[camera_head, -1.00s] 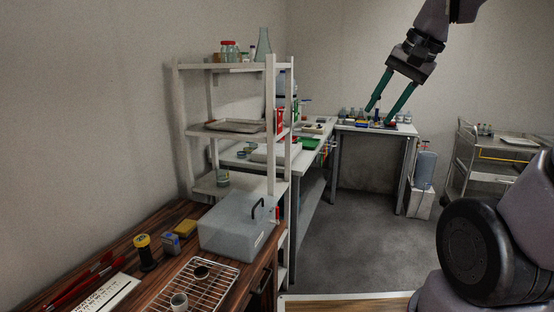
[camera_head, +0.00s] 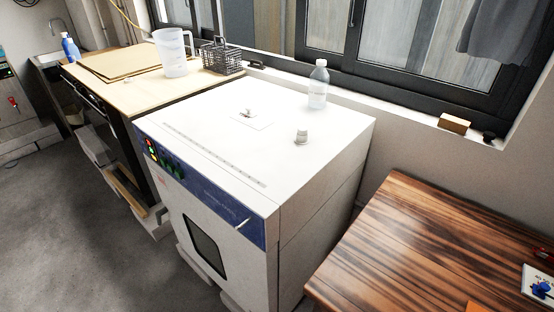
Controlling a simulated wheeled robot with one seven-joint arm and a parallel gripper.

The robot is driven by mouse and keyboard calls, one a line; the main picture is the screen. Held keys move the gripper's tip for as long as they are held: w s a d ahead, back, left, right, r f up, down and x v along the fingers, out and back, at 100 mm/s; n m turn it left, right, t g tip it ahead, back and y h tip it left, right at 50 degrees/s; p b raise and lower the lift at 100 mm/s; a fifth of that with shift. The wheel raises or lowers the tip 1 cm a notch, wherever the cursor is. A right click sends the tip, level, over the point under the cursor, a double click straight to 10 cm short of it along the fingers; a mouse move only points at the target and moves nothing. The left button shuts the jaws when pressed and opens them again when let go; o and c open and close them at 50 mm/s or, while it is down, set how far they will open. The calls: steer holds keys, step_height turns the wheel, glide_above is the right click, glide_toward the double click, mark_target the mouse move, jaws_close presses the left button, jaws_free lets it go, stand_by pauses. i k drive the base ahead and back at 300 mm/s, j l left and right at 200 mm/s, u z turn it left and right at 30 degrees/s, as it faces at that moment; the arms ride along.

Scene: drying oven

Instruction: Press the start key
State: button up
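The drying oven (camera_head: 330,133) is a white box in the middle of the head view, with a dark window (camera_head: 204,246) in its front door. A blue control panel (camera_head: 205,186) runs along the top of its front. At the panel's left end are small red, yellowish and green lights or keys (camera_head: 152,148), with dark green knob-like parts (camera_head: 173,168) beside them. They are seen at a slant and too small to tell which one is the start key. My gripper is not in view.
A clear bottle (camera_head: 318,88) and a small whitish knob or cap (camera_head: 301,137) stand on the oven top. A bench with a plastic jug (camera_head: 173,54) and wire basket (camera_head: 221,58) is on the left. A striped wooden table (camera_head: 425,245) is at right. Floor (camera_head: 75,215) before the oven is clear.

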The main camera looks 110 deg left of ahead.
mark_target(179, 174)
steer(key=u, duration=4.2)
